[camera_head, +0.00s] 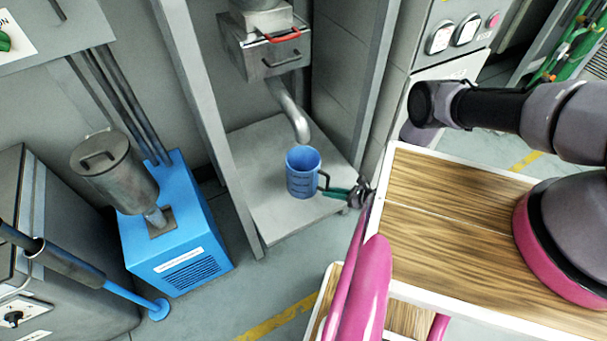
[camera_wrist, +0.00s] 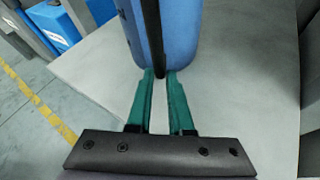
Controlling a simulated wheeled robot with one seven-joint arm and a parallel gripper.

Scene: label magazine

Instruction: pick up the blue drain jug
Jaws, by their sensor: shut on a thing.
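The blue drain jug (camera_head: 302,176) stands upright on a grey metal shelf (camera_head: 262,215), just below the end of a bent spout (camera_head: 290,112). Its dark handle faces right, toward my gripper (camera_head: 332,191). In the wrist view the jug (camera_wrist: 182,35) fills the top middle, with its dark handle (camera_wrist: 157,45) running down between the green fingertips of my gripper (camera_wrist: 160,75). The fingers are shut on the handle. The jug's base appears to rest on the shelf. The jug's inside is too small to make out.
A blue machine (camera_head: 180,235) stands at left. A wood-topped cart (camera_head: 440,220) with a white rim is at right.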

